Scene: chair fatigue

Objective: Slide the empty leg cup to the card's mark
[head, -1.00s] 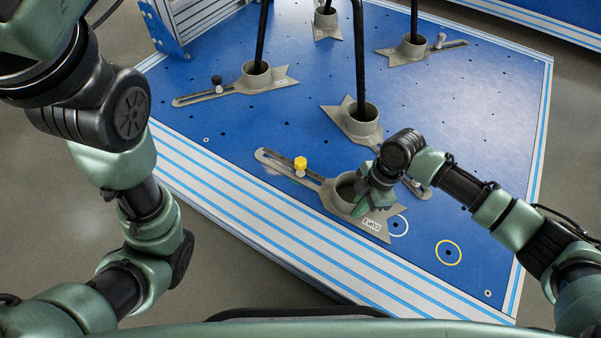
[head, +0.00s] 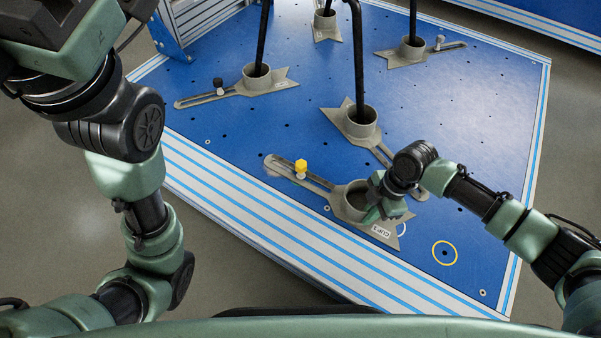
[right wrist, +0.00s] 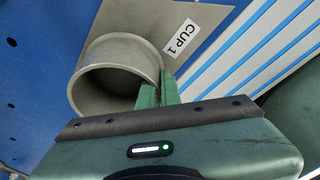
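The empty leg cup, a grey ring labelled CUP 1 (head: 352,199), sits on a slotted flat plate on the blue table. No leg stands in it. A yellow knob (head: 301,167) sits in the plate's slot. A white ring mark (head: 403,229) shows partly from under the plate's pointed end. A yellow ring mark (head: 445,253) lies farther right, uncovered. My right gripper (head: 374,207) is at the cup's right rim. In the right wrist view its fingers (right wrist: 158,92) are closed on the wall of the cup (right wrist: 112,72). My left gripper's fingers are out of view. No card shows.
Other cups hold black legs: one right behind (head: 347,122), one left (head: 247,83), one farther back (head: 407,50). The plate of the nearest runs close behind my right gripper. The striped table edge (head: 300,240) is in front. The blue surface around the yellow ring is clear.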

